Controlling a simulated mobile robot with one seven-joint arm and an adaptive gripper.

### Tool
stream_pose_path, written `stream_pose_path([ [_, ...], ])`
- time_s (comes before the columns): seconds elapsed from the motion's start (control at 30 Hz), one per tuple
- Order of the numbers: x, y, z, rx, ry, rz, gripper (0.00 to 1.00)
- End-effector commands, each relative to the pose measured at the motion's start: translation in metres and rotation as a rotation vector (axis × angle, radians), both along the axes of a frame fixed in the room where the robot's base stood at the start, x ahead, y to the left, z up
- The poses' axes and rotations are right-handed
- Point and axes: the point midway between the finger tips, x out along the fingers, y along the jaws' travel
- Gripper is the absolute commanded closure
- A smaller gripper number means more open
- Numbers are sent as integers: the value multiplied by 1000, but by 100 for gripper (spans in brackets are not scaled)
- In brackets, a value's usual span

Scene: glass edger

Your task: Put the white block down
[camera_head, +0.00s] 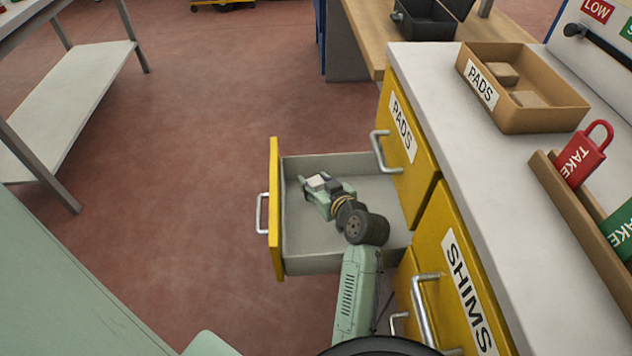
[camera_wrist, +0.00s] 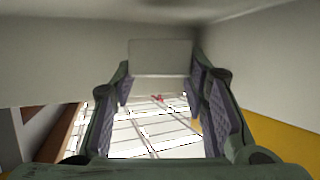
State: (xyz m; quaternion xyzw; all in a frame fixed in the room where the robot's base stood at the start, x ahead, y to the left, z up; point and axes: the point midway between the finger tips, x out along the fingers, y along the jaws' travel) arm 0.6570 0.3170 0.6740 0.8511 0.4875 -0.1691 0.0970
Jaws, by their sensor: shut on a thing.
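The white block (camera_head: 318,180) is between the fingers of my gripper (camera_head: 315,187), which is shut on it. In the wrist view the block (camera_wrist: 160,58) is a pale rectangle held at the fingertips (camera_wrist: 160,80). My gripper is at an open yellow-fronted drawer (camera_head: 276,210) with a grey inside, near the drawer's far left part in the head view. The gap between the block and the drawer floor cannot be judged. My arm covers part of the drawer's right side.
A drawer marked PADS (camera_head: 403,125) and one marked SHIMS (camera_head: 462,285) have protruding handles. On the grey worktop (camera_head: 430,75) stand a PADS tray (camera_head: 548,120) with beige blocks and a rack with a red TAKE tag (camera_head: 586,155). Open red floor (camera_head: 190,200) lies left.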

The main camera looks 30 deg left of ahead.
Motion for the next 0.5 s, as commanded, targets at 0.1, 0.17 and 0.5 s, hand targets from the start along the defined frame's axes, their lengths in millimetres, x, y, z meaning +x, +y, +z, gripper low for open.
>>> stream_pose_path([
  [0.1, 0, 0, -6, 0, 0, 0, 82],
  [0.17, 0, 0, -7, 0, 1, 0, 82],
  [0.5, 0, 0, -10, 0, 1, 0, 52],
])
